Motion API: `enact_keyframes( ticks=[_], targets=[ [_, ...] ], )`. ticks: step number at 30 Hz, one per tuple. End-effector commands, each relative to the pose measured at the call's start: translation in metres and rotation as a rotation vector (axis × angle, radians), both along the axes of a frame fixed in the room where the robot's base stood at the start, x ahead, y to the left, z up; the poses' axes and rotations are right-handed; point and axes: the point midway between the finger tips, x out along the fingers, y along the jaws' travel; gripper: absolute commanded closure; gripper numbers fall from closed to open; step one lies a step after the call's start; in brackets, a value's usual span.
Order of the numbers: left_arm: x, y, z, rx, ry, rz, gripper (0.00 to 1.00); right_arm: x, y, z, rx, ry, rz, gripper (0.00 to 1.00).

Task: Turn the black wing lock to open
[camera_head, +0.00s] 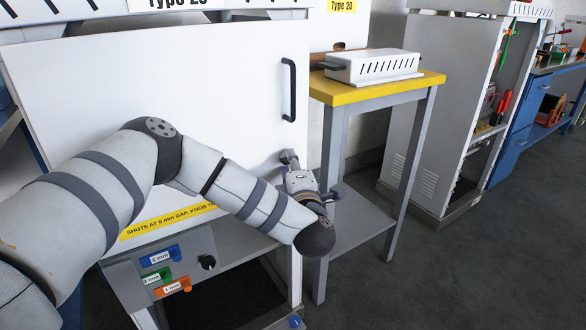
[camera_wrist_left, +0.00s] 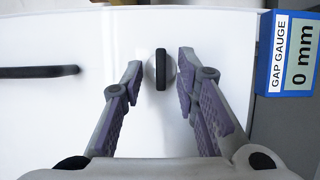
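The black wing lock (camera_wrist_left: 160,70) sits on a round grey base on the white door panel (camera_wrist_left: 100,120). Its bar runs up and down in the left wrist view. My left gripper (camera_wrist_left: 160,62) is open, with one finger on each side of the lock. Gaps show between both fingers and the bar. In the head view the left gripper (camera_head: 290,160) is at the right edge of the white door panel (camera_head: 200,80), below the black door handle (camera_head: 289,90). The lock is hidden there. My right gripper is not in view.
A blue block labelled GAP GAUGE 0 mm (camera_wrist_left: 288,50) is right of my fingers. A yellow-topped stand (camera_head: 375,90) with a white slotted box (camera_head: 373,67) stands to the right. Below the door are a black knob (camera_head: 207,262) and several coloured tags. Dark floor is clear at right.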

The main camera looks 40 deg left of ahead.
Motion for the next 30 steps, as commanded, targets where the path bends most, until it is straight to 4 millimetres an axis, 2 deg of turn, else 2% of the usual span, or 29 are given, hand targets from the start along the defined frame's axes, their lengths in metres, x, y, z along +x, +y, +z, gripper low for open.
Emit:
enact_keyframes(
  ticks=[8, 9, 12, 23, 30],
  targets=[
    [0.002, 0.002, 0.000, 0.000, 0.000, -0.001, 0.72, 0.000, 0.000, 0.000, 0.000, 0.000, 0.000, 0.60],
    [0.002, 0.002, 0.000, 0.001, 0.001, -0.001, 0.81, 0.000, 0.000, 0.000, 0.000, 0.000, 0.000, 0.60],
    [0.002, 0.002, 0.000, 0.001, 0.001, -0.001, 1.00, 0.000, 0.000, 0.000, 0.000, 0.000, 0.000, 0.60],
    [0.002, 0.001, 0.002, 0.009, 0.018, -0.001, 1.00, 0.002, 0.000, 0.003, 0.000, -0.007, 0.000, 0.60],
    [0.002, 0.001, 0.008, 0.055, 0.123, -0.002, 1.00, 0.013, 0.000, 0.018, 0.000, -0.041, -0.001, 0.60]
  ],
)
